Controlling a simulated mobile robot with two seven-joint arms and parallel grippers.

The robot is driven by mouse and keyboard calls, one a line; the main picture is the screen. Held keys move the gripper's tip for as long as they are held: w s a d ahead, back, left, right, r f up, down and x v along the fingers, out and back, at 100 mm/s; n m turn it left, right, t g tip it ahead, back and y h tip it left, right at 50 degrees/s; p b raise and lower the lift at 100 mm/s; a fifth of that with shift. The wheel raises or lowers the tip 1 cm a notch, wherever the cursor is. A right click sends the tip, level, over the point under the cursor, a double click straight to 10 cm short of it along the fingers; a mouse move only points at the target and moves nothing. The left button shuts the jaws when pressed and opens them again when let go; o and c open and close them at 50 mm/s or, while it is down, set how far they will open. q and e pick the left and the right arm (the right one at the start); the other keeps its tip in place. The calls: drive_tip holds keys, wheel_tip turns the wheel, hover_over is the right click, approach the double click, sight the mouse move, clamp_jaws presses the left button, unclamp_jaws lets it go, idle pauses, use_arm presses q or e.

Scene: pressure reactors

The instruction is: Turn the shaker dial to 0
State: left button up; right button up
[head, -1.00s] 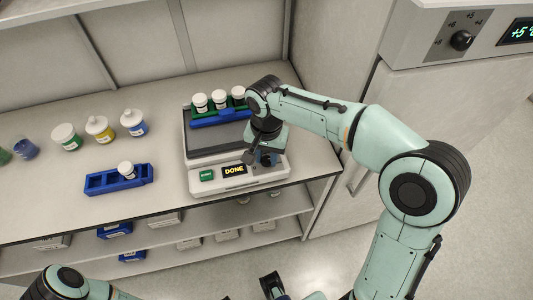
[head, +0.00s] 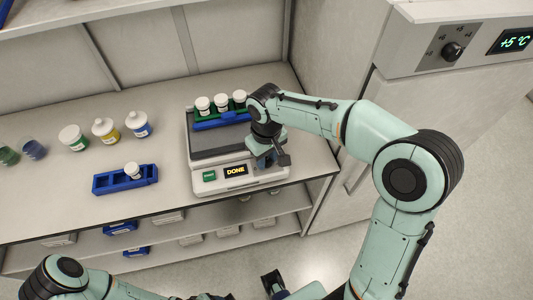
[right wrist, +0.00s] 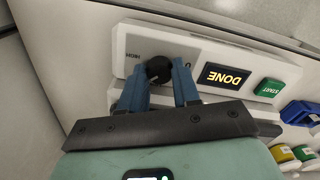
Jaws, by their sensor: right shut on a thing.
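The shaker (head: 240,184) is a light grey bench unit with a dark top, a green START button (head: 209,176) and a display (head: 236,170) reading DONE. My right gripper (head: 266,162) is at the right end of its front panel and hides the dial in the head view. In the right wrist view, the dial (right wrist: 159,69) is a round black knob between the blue fingers of my right gripper (right wrist: 161,80), which are shut on it. Its pointer setting cannot be read.
A green rack (head: 235,111) with several white-capped vials sits on the shaker. A blue rack (head: 125,179) with one vial and several jars (head: 106,130) stand to the left. A cabinet with a +5 °C display (head: 515,42) is at the right.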

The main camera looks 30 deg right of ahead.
drive_tip(key=n+p, duration=0.1)
drive_tip(key=n, duration=0.2)
drive_tip(key=shift+r+n, duration=0.1)
drive_tip(key=shift+n, duration=0.3)
drive_tip(key=n+p, duration=0.1)
drive_tip(key=n, duration=0.2)
drive_tip(key=shift+n, duration=0.3)
drive_tip(key=n+p, duration=0.1)
drive_tip(key=n, duration=0.2)
drive_tip(key=shift+n, duration=0.3)
drive_tip(key=n+p, duration=0.1)
drive_tip(key=n, duration=0.2)
drive_tip(key=shift+n, duration=0.3)
drive_tip(key=n+p, duration=0.2)
drive_tip(key=n, duration=0.2)
drive_tip(key=shift+w+r+n, duration=0.1)
drive_tip(key=shift+n, duration=0.2)
drive_tip(key=n+p, duration=0.2)
drive_tip(key=n, duration=0.5)
drive_tip(key=shift+n+p, duration=0.3)
drive_tip(key=shift+n, duration=0.1)
use_arm(q)
drive_tip(key=w+r+t, duration=0.1)
drive_tip(key=w+r, duration=0.7)
drive_tip(key=r, duration=0.3)
drive_tip(key=shift+w+r, duration=0.2)
drive_tip(key=shift+w, duration=0.2)
use_arm(e)
drive_tip(key=shift+n, duration=1.1)
